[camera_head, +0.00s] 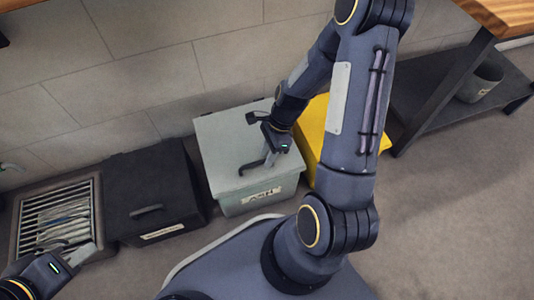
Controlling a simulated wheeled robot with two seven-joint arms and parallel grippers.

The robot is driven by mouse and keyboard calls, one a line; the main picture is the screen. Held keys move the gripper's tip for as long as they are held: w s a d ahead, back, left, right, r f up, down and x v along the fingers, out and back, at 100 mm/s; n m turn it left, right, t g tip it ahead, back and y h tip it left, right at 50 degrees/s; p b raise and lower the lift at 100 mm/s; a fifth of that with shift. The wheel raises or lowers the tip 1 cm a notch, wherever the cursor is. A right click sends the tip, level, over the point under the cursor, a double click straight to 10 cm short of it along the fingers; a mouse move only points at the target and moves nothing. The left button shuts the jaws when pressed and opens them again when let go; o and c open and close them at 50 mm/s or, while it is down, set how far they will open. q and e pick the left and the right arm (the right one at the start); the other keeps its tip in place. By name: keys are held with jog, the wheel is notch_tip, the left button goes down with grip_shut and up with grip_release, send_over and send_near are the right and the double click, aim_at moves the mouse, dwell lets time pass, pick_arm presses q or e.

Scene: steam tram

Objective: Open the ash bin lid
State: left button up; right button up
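The ash bin (226,190) is a grey-green box with a pale label on its front, in the middle of the head view. Its flat lid (222,140) lies closed on top. My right gripper (258,164) reaches down over the front half of the lid, at a grey bar-like shape that looks like the lid handle. The gripper hides part of it, and I cannot tell whether the fingers are closed around it. My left gripper (68,252) is at the lower left, over the edge of a slatted tray, its fingers apart and away from the ash bin.
A black bin (172,185) with a handle and label stands left of the ash bin. The slatted tray (28,213) is further left. A yellow bin (313,125) stands right, partly behind my arm. A wall is behind. A bench with a bucket (480,83) is at upper right.

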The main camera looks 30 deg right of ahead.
grip_shut()
jog(key=shift+r, duration=0.1)
